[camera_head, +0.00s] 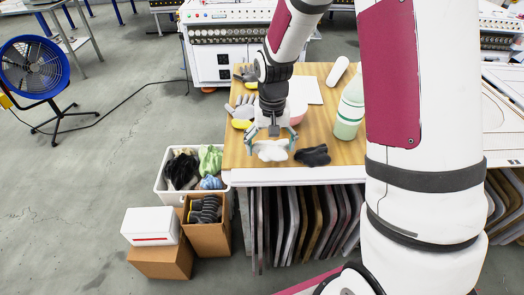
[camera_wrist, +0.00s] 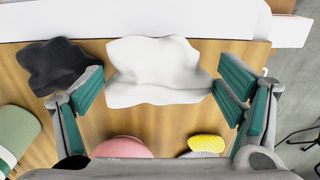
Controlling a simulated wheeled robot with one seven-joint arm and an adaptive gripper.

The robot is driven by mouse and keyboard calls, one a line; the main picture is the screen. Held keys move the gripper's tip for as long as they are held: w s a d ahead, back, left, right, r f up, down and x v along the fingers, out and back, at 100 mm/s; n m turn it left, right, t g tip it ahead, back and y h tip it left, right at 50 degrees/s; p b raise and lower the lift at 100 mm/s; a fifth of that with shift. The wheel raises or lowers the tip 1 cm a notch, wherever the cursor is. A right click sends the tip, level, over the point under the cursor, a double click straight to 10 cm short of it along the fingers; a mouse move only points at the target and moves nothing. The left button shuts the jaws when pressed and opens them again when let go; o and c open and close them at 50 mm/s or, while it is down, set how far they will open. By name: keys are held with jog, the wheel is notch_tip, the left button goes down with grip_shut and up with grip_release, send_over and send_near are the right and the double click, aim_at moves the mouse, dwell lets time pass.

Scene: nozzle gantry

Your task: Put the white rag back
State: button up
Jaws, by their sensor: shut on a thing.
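The white rag (camera_head: 272,151) lies crumpled near the front edge of the wooden table top (camera_head: 348,151). My gripper (camera_head: 273,143) is over it, with one finger on each side. In the wrist view the white rag (camera_wrist: 155,70) spans between the two green-padded fingers of my gripper (camera_wrist: 161,80), which are shut on it. Whether it is clear of the table is hard to tell. A dark rag (camera_head: 312,155) lies just right of it, and shows at left in the wrist view (camera_wrist: 60,68).
A white bin (camera_head: 161,187) with black, green and blue rags stands on the floor left of the table. Before it are a cardboard box (camera_head: 207,239) of dark gloves and a white box (camera_head: 150,226). A green-white bottle (camera_head: 349,112) and gloves (camera_head: 242,112) are on the table.

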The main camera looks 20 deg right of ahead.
aim_at(262, 151)
jog(key=shift+w+a+f, duration=0.15)
jog(key=shift+w+a, duration=0.75)
jog(key=shift+w, duration=0.15)
jog(key=shift+f, duration=1.7)
jog(key=shift+f, duration=0.15)
jog(key=o, duration=1.1)
jog(key=shift+c, duration=0.2)
